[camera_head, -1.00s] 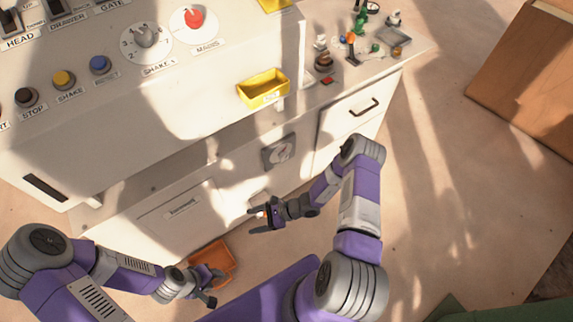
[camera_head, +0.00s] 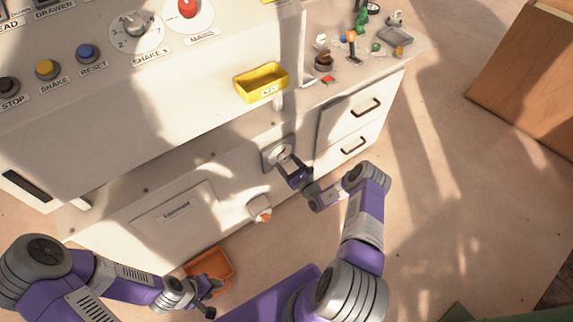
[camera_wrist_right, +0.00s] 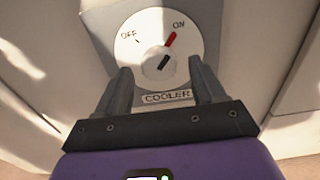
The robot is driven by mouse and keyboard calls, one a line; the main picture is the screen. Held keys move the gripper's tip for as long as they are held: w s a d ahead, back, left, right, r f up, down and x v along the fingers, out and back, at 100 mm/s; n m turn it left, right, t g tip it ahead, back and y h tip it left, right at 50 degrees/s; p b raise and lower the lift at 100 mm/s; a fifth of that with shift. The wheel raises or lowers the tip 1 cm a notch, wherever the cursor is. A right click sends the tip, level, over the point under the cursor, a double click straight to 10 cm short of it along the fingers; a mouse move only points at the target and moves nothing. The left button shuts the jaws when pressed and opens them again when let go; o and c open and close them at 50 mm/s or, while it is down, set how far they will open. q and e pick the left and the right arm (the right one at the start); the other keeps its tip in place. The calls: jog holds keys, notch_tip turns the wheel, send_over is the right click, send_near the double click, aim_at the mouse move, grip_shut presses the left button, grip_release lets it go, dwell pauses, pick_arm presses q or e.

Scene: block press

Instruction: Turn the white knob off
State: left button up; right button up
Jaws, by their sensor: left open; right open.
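The white knob (camera_wrist_right: 158,62) is on a round white dial plate labelled COOLER, with OFF at upper left and ON at upper right. A red pointer mark on it points at ON. In the head view the dial (camera_head: 277,153) is on the front of the machine, partly covered by my right gripper. My right gripper (camera_head: 284,163) is open and empty; in the right wrist view its two fingers (camera_wrist_right: 161,76) stand on either side below the knob. Whether they touch the dial I cannot tell. My left gripper (camera_head: 207,293) is open, low at the left.
An orange bin (camera_head: 209,264) is near my left gripper. A white fitting with an orange tip (camera_head: 260,209) sticks out of the front panel. A yellow tray (camera_head: 261,83) hangs above the dial; drawers with handles (camera_head: 353,146) are to its right.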

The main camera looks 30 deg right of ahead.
jog(key=shift+w, duration=0.45)
jog(key=c, duration=1.1)
jog(key=shift+o, duration=0.2)
